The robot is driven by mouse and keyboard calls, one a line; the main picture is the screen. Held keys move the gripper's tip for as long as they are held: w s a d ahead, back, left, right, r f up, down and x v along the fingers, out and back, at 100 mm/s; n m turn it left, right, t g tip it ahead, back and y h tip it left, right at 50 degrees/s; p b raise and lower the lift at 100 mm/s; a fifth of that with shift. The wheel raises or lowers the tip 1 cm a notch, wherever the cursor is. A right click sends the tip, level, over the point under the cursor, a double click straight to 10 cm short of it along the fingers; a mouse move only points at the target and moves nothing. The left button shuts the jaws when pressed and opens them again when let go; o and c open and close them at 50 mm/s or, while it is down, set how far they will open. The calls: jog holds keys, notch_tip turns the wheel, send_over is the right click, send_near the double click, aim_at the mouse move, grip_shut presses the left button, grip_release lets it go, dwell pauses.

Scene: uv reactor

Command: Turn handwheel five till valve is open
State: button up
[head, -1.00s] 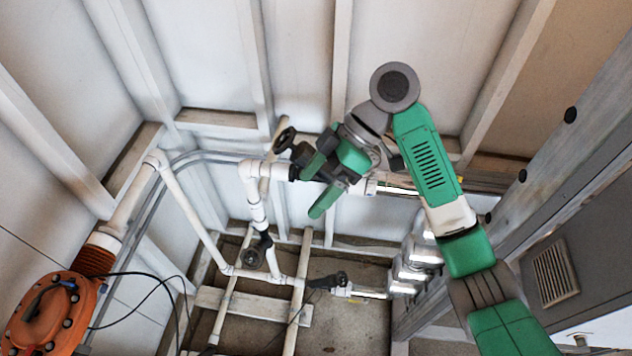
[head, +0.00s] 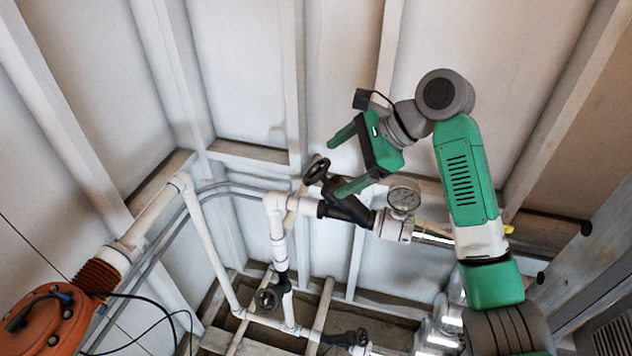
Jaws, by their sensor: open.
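A black handwheel (head: 316,171) sits on a black angled valve body (head: 346,208) in the upper white pipe run. A second black handwheel (head: 267,300) is on the vertical pipe lower down, and a dark valve (head: 345,338) is near the bottom edge. I see no numbers to tell which is five. My gripper (head: 337,167) is open and empty, its two green fingers spread and pointing left. One finger is above and right of the upper handwheel. The other crosses in front of the valve body below right of it. Depth and contact are unclear.
White pipes (head: 205,240) run left to an orange flanged unit (head: 42,318) with black cables. Wall ribs are behind; open space lies left of my gripper.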

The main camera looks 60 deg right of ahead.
aim_at(315, 168)
jog(key=m, duration=0.2)
jog(key=d+m, duration=0.1)
jog(key=m, duration=0.3)
jog(key=shift+w+d+r+h+b, duration=0.3)
jog(key=shift+w+d+h+b, duration=0.05)
jog(key=shift+w+d+h, duration=0.05)
jog(key=x, duration=0.7)
jog(key=shift+w+a+f+p, duration=0.1)
jog(key=shift+w+f+p, duration=0.2)
jog(key=shift+p, duration=0.1)
jog(key=shift+r, duration=0.1)
jog(key=c, duration=1)
jog(key=r+p, duration=0.1)
jog(key=p, duration=0.1)
jog(key=shift+p, duration=0.35)
jog(key=p, duration=0.2)
jog(key=shift+r+y+p, duration=0.3)
jog(key=shift+y, duration=0.1)
jog(key=p, duration=0.4)
jog(key=shift+y, duration=0.4)
jog(key=shift+f+n+y+p, duration=0.35)
jog(key=shift+f+n+y, duration=0.05)
jog(key=shift+f+y, duration=0.1)
jog(key=shift+f+g+y+b, duration=0.3)
jog(key=shift+y+b, duration=0.05)
jog(key=shift+y, duration=0.05)
jog(key=shift+n+g+y, duration=0.3)
jog(key=shift+n+y, duration=0.3)
jog(key=shift+y, duration=0.2)
